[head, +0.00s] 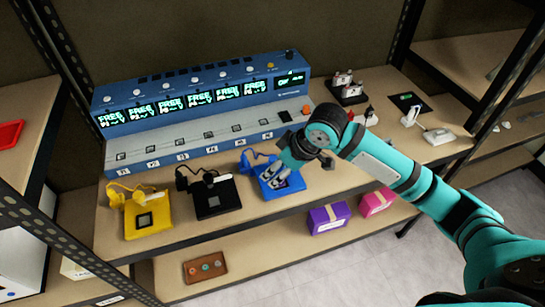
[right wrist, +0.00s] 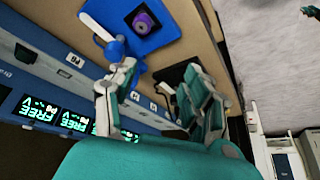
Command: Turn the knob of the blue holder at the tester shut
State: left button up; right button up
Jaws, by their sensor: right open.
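The blue holder (head: 298,184) lies flat on the bench in front of the tester (head: 200,105), partly hidden by my right gripper. In the right wrist view the blue holder (right wrist: 168,38) is at the top. A round purple piece (right wrist: 145,22) is on its pad, and a white lever-like part (right wrist: 97,28) sticks out beside its blue upright. I cannot tell which part is the knob. My right gripper (head: 279,181) is over the holder, fingers pointing down. In the wrist view its two fingers (right wrist: 160,68) are apart with nothing seen between them.
A black holder (head: 210,205) and a yellow holder (head: 150,226) stand to the left on the bench. The tester's displays read FREE, except the rightmost. Purple (head: 328,218) and pink (head: 376,202) boxes are on the lower shelf.

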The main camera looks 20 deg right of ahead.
jog(key=h, duration=0.1)
send_near(274, 159)
jog(key=x, duration=0.9)
jog(key=shift+w+f+p, duration=0.1)
jog(key=shift+f+p, duration=0.05)
jog(key=shift+p, duration=0.25)
grip_shut()
